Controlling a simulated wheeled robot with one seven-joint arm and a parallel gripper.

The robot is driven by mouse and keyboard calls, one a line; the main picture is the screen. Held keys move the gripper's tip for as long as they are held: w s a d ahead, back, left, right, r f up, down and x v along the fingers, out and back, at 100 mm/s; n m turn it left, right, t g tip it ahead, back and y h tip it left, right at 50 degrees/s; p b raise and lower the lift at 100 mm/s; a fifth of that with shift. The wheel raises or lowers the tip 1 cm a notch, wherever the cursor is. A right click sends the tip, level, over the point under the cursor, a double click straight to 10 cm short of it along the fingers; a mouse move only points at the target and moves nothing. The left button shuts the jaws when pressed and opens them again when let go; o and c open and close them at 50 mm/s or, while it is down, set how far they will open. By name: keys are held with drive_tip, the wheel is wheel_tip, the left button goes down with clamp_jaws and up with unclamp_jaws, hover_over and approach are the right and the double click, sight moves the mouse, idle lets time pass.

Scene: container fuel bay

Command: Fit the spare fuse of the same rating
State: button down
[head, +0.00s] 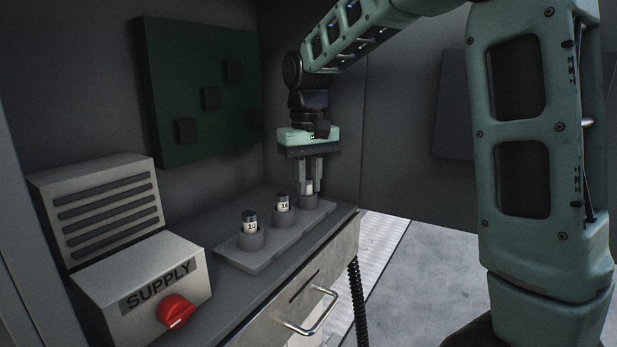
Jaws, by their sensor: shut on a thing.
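My gripper (310,180) points straight down over the far end of a grey fuse rack (248,262). It is shut on a small pale fuse (309,187) at the farthest round holder (309,201). The fingers hide most of this fuse, and its label cannot be read. A fuse marked 10 (250,223) stands upright in the nearest holder. A fuse that seems marked 16 (283,203) stands upright in the middle holder.
A supply box (150,270) with a red rotary knob (176,311) stands at front left. A louvred unit (98,210) is behind it. A dark green panel (180,60) hangs on the wall. A drawer handle (318,315) is on the counter's front.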

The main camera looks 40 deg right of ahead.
drive_tip(key=c, duration=1.2)
unclamp_jaws()
drive_tip(key=shift+r, duration=0.1)
wheel_tip(320, 180, up, 12)
drive_tip(key=shift+s, duration=0.15)
